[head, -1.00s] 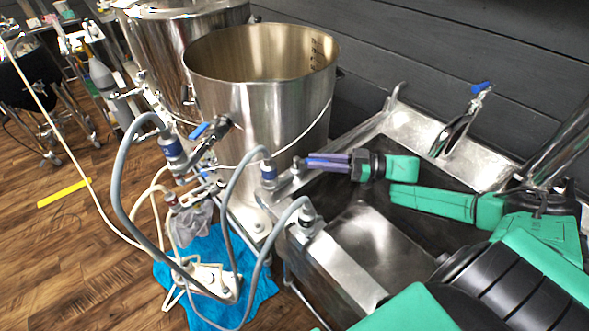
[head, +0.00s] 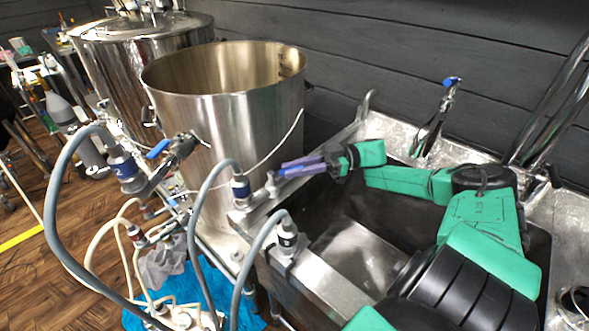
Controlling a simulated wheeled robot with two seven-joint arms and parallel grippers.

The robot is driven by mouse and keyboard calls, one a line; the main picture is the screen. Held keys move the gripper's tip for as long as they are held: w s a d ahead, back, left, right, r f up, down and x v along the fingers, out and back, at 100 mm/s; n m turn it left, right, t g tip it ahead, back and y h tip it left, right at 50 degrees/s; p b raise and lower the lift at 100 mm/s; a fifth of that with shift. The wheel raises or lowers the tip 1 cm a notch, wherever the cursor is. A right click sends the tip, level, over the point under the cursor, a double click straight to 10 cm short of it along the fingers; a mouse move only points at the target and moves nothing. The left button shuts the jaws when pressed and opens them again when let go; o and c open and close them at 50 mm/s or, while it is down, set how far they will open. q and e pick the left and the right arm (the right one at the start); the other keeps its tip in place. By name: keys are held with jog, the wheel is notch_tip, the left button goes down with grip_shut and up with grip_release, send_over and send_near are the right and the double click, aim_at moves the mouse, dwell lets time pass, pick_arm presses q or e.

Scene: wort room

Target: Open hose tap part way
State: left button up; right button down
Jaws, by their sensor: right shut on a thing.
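My right gripper (head: 287,168) reaches in from the right over the sink, with its purple fingers pointing left. It is shut at a small metal tap fitting (head: 272,185) on the sink's left rim, where a bit of blue shows at the fingertips. The fingers largely hide the part they hold, so its angle cannot be told. Next to this fitting, a grey hose (head: 203,200) ends in a blue and white coupling (head: 240,187). My left gripper is not in view.
A tall open steel pot (head: 225,120) stands behind the rim, with a blue-handled valve (head: 158,149) at its left. A second hose coupling (head: 287,235) stands on the rim nearer me. A blue-handled faucet (head: 452,81) rises at the back. The dark sink basin (head: 340,215) lies below my arm.

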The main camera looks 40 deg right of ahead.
jog(key=c, duration=0.8)
grip_release()
jog(key=b+v, duration=0.2)
jog(key=v, duration=0.5)
jog(key=shift+d, duration=0.2)
